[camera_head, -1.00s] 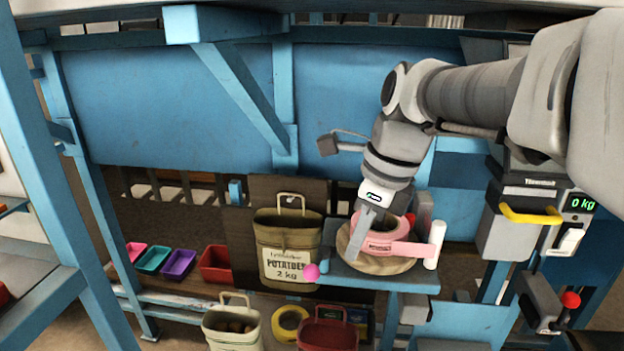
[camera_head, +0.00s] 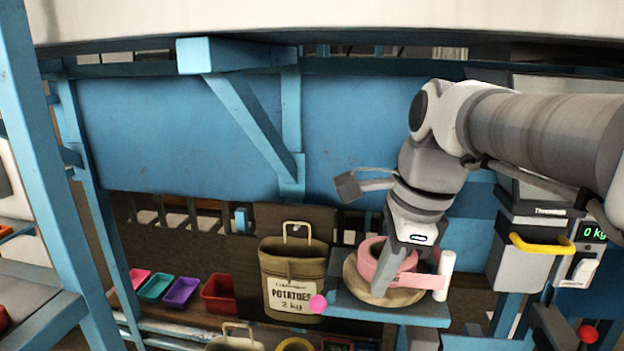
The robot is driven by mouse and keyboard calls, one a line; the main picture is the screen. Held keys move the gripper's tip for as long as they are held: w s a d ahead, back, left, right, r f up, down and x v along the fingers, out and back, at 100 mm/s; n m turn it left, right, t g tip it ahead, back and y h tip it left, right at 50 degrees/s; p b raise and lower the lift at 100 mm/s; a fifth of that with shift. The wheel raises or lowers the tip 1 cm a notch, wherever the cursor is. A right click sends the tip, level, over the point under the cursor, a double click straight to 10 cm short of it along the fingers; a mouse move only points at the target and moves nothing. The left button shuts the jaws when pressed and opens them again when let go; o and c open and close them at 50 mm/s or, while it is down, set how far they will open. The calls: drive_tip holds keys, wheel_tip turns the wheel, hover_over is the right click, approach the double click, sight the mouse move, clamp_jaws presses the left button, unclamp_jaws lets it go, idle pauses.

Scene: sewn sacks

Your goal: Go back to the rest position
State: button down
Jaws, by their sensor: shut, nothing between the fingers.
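My gripper (camera_head: 384,283) points down over the small blue shelf (camera_head: 410,315) and looks shut, with nothing seen in it. Its fingers are in front of a pink ring-shaped thing (camera_head: 369,262) that lies on a round wooden disc (camera_head: 353,293). The fingers hide part of the ring and the disc; I cannot tell if they touch. My arm comes in from the right.
An olive potato sack (camera_head: 292,258) hangs left of the shelf. Pink, teal, purple and red trays (camera_head: 219,292) stand further left. A white cylinder (camera_head: 446,275) is at the shelf's right end. A scale with a yellow handle (camera_head: 541,244) is at the right. Blue posts frame the left.

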drive_tip(key=s+d+f+n+t+h+b, duration=0.2)
drive_tip(key=s+f+n, duration=0.7)
drive_tip(key=n, duration=0.9)
drive_tip(key=shift+d+f+n+t+b, duration=0.35)
drive_tip(key=shift+d+f+t, duration=0.35)
drive_tip(key=shift+d, duration=0.5)
drive_tip(key=shift+r, duration=0.15)
